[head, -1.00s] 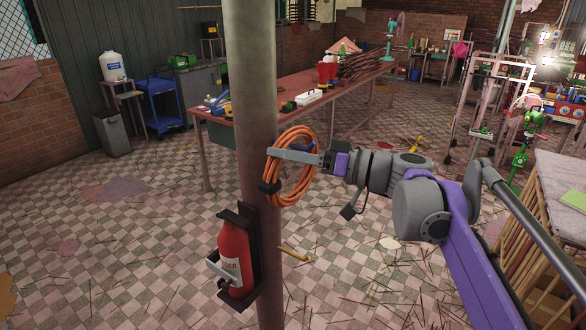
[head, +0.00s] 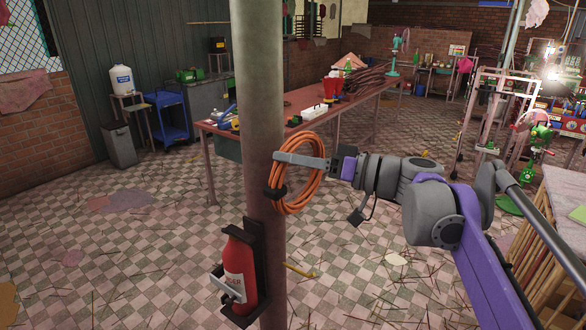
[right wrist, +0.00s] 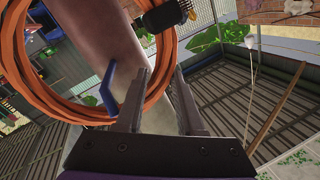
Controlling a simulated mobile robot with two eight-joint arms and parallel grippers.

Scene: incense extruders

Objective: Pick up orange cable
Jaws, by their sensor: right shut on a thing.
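The orange cable (head: 319,181) is a round coil at the right side of the grey pole (head: 262,100), at about mid-height. My right gripper (head: 279,157) reaches in from the right, its fingers across the upper part of the coil. It is shut on the cable. In the right wrist view the cable (right wrist: 22,88) loops widely on the left and passes by the two fingers (right wrist: 160,90). A blue hook (right wrist: 110,92) shows inside the loop, beside the left finger. My left gripper is out of view.
A red fire extinguisher (head: 239,268) hangs on the pole below the coil. A long table (head: 300,112) with tools stands behind the pole. A light-topped table (head: 566,190) stands at the right. The tiled floor between is mostly clear, with scattered sticks.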

